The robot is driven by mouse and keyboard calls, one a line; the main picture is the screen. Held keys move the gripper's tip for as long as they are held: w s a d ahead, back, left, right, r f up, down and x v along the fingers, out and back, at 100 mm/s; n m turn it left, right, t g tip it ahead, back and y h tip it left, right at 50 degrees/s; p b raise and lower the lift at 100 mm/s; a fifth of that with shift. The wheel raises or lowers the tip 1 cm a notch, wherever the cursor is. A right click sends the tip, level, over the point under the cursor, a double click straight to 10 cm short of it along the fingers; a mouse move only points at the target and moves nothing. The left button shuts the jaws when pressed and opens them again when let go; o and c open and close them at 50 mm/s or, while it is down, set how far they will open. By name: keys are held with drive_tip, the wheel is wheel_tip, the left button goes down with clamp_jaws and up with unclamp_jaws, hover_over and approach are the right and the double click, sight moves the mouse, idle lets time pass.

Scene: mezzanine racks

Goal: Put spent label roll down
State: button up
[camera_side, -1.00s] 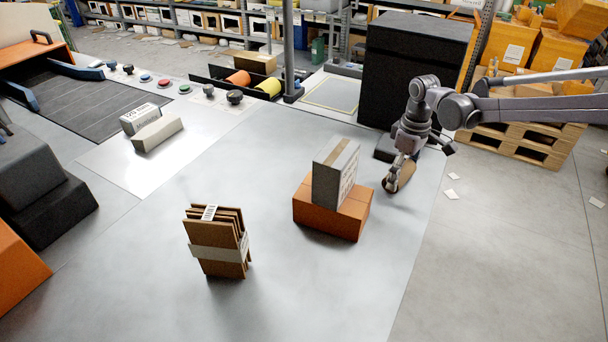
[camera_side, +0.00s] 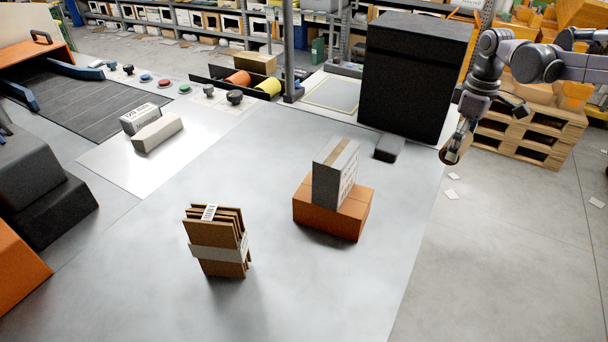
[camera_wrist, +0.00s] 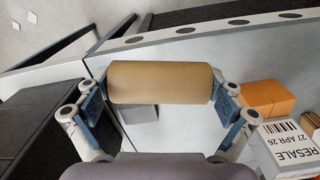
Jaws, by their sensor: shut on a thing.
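The spent label roll, a plain brown cardboard tube, lies crosswise between my fingers in the wrist view (camera_wrist: 160,80). My gripper (camera_wrist: 160,92) is shut on it, with a blue pad at each end of the tube.
A tall black cabinet (camera_side: 412,85) stands left of my gripper, with a small grey block (camera_side: 390,148) at its foot. A grey labelled box (camera_side: 334,172) sits on an orange box (camera_side: 350,215). Strapped cardboard (camera_side: 218,242) stands front left. Wooden pallets (camera_side: 525,135) are behind right.

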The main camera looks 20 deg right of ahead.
drive_tip(key=s+a+n, duration=0.1)
drive_tip(key=s+a, duration=0.2)
drive_tip(key=a, duration=0.5)
drive_tip(key=s+a, duration=0.3)
drive_tip(key=a, duration=0.5)
drive_tip(key=n, duration=0.1)
hover_over(327, 309)
drive_tip(key=f, duration=0.6)
drive_tip(key=shift+d+f, duration=0.15)
drive_tip(key=shift+d, duration=0.1)
drive_tip(key=shift+s+a+f, duration=0.1)
drive_tip(key=shift+a+f, duration=0.2)
drive_tip(key=shift+f, duration=1.9)
drive_tip(key=shift+f, duration=0.15)
drive_tip(key=o, duration=0.7)
